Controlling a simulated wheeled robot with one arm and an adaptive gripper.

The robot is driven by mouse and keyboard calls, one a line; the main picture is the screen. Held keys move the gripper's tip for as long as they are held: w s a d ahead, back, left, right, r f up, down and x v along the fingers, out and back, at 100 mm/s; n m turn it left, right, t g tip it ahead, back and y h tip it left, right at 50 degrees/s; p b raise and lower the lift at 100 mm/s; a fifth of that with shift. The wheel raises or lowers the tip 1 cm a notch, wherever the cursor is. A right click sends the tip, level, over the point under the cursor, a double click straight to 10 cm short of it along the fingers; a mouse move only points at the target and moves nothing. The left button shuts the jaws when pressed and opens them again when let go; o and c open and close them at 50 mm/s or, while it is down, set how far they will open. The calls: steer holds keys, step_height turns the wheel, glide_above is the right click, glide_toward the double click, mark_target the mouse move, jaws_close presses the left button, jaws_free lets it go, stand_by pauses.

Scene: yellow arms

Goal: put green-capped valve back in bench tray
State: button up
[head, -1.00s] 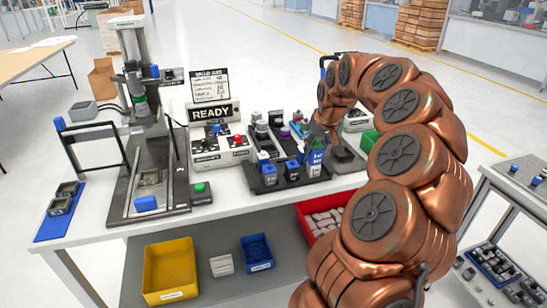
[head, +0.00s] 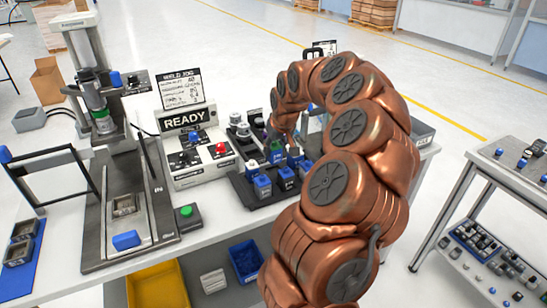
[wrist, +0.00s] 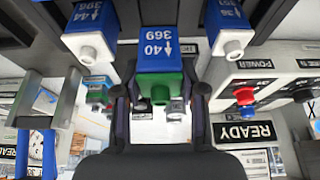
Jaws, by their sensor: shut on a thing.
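The green-capped valve (head: 276,157) is a blue block with a green cap. In the wrist view its blue body (wrist: 165,50) reads 40 369, with the green cap (wrist: 160,86) between the fingers. My gripper (wrist: 160,98) is shut on it; in the head view my gripper (head: 281,143) is partly hidden by my arm. The black bench tray (head: 245,193) lies below, holding white-capped blue valves (head: 262,186). Two such valves, the left one (wrist: 92,30) and the right one (wrist: 230,28), flank the held valve. Whether the held valve's base touches the tray is hidden.
A control box (head: 195,160) with a READY sign (head: 186,119) stands left of the tray. A press (head: 105,110) stands farther left, with a green button box (head: 187,216) beside it. A side cart (head: 500,175) stands at right.

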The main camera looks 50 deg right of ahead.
mark_target(274, 157)
step_height(274, 157, down, 4)
steer(key=shift+r+p, duration=0.2)
steer(key=shift+p, duration=0.25)
steer(key=shift+f, duration=0.45)
steer(key=shift+f, duration=0.25)
steer(key=o, duration=1.2)
steer(key=shift+r, duration=0.1)
steer(key=shift+r, duration=0.1)
steer(key=shift+r, duration=0.2)
steer(key=b+v, duration=0.2)
steer(key=v, duration=0.9)
steer(key=shift+s+a+r, duration=0.15)
steer(key=shift+s+r, duration=0.05)
steer(key=shift+r, duration=0.1)
